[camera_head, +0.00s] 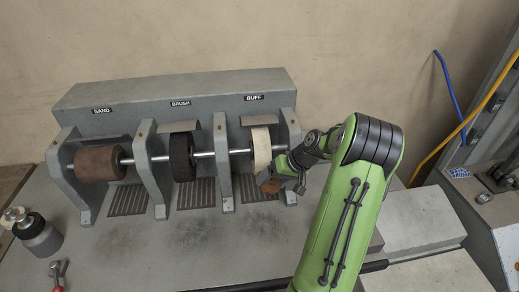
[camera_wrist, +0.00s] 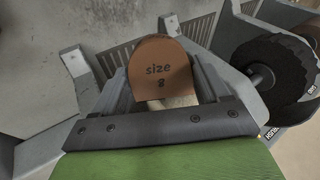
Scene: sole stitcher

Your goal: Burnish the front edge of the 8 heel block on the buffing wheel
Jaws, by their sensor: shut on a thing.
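My gripper (camera_head: 280,180) is shut on the brown heel block (camera_wrist: 160,62), which is marked "size 8" and sits between the two grey jaws in the wrist view. In the head view the block (camera_head: 268,185) shows only as a small brown patch, mostly hidden by my gripper. The cream buffing wheel (camera_head: 261,146) is on the shaft under the BUFF label. My gripper and the block are at the lower front of this wheel. Whether the block touches the wheel cannot be told.
The black brush wheel (camera_head: 182,157) and brown sanding wheel (camera_head: 98,163) share the shaft, between grey upright brackets (camera_head: 148,165). A dark round container (camera_head: 39,237) and a red-handled lever (camera_head: 57,272) stand at left. The bench (camera_head: 165,250) in front is clear.

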